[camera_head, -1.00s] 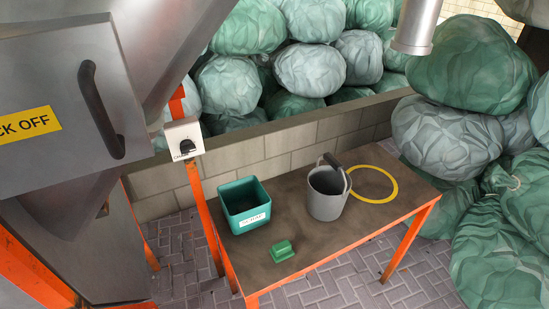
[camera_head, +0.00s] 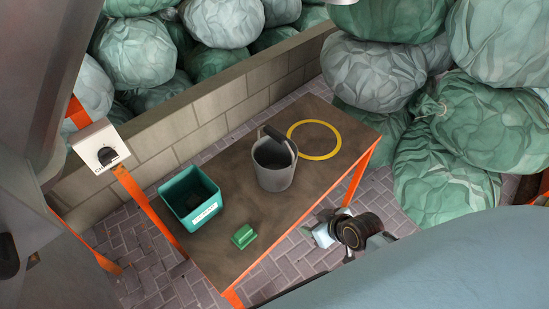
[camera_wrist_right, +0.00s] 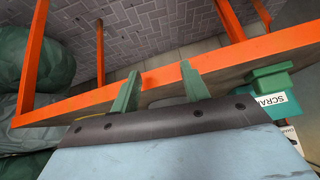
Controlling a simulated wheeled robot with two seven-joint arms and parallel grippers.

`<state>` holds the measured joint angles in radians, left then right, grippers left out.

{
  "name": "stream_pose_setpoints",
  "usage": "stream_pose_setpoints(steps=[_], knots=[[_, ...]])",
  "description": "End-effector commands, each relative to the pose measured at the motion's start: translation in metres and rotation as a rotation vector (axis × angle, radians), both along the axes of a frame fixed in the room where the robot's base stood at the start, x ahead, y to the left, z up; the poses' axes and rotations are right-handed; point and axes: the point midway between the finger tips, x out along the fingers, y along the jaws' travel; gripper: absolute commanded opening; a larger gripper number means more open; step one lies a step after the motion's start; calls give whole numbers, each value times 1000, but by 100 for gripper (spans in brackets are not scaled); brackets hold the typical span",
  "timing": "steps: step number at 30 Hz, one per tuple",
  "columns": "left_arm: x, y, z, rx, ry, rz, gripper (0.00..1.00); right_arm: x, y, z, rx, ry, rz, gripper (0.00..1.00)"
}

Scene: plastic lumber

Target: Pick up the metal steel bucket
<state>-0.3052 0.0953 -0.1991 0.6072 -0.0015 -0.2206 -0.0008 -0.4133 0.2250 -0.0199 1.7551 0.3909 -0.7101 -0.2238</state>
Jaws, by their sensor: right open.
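The grey metal bucket (camera_head: 276,178) stands upright on the brown table, its dark handle grip tilted up at the rim. A yellow ring (camera_head: 330,153) is marked on the tabletop behind it and to its right. My right gripper (camera_head: 318,232) is beyond the table's front right edge, apart from the bucket. In the right wrist view its two green fingers (camera_wrist_right: 159,88) are spread with nothing between them, in front of the orange table edge. My left gripper is out of view.
The table (camera_head: 225,253) has an orange frame and legs. A green bin (camera_head: 181,216) and a small green block (camera_head: 243,236) sit left of the bucket. A low block wall (camera_head: 205,121) runs behind. Large green bags (camera_head: 445,180) lie at the right.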

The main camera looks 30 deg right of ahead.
Motion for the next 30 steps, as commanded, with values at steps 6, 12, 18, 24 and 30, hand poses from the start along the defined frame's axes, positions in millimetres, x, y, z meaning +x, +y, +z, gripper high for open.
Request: stream_pose_setpoints(steps=[6, 12, 18, 24, 30], knots=[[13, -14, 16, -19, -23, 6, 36, 66, -13, 170, 77, -391, 83, 45], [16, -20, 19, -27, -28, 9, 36, 83, -16, 235, 104, -561, 117, 45], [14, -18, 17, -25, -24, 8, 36, 109, -7, 231, 109, -578, 118, 45], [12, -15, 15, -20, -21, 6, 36, 141, 4, 218, 109, -576, 116, 45], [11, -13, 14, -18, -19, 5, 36, 154, 9, 211, 106, -574, 119, 45]])
